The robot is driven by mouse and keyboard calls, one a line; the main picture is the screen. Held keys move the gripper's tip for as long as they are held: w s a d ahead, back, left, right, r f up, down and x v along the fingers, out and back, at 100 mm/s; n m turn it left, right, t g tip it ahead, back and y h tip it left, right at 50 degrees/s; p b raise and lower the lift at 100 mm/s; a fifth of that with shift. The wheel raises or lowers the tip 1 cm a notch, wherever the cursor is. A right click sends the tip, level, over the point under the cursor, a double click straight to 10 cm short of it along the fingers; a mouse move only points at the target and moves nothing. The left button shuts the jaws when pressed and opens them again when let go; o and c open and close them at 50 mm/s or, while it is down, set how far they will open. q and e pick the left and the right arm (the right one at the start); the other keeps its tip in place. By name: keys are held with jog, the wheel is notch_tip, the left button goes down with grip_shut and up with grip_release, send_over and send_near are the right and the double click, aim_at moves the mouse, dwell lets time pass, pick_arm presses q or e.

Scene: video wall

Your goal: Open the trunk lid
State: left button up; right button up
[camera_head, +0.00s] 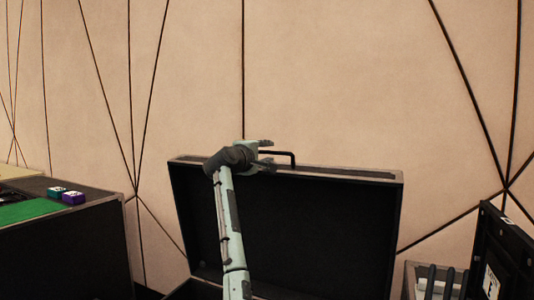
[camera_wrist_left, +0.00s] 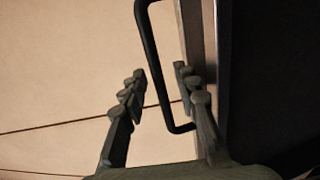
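The trunk lid (camera_head: 320,225) stands raised, its dark inner side facing me in the head view. A thin black handle (camera_head: 293,159) projects at its top edge. My left gripper (camera_head: 267,156) is at that edge, just left of the handle's visible end. In the left wrist view, my gripper's fingers (camera_wrist_left: 160,75) are apart, with the black handle (camera_wrist_left: 153,65) showing between them and gaps visible. The right finger is close to the lid's edge (camera_wrist_left: 212,45); contact is unclear. The trunk's lower part is mostly out of frame. My right gripper is not in view.
A black case (camera_head: 505,255) and a grey bin (camera_head: 437,280) are at lower right. A beige panelled wall (camera_head: 340,80) is behind.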

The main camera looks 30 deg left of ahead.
pick_arm(q)
jog(key=shift+w, duration=0.1)
grip_shut()
dwell(0.4)
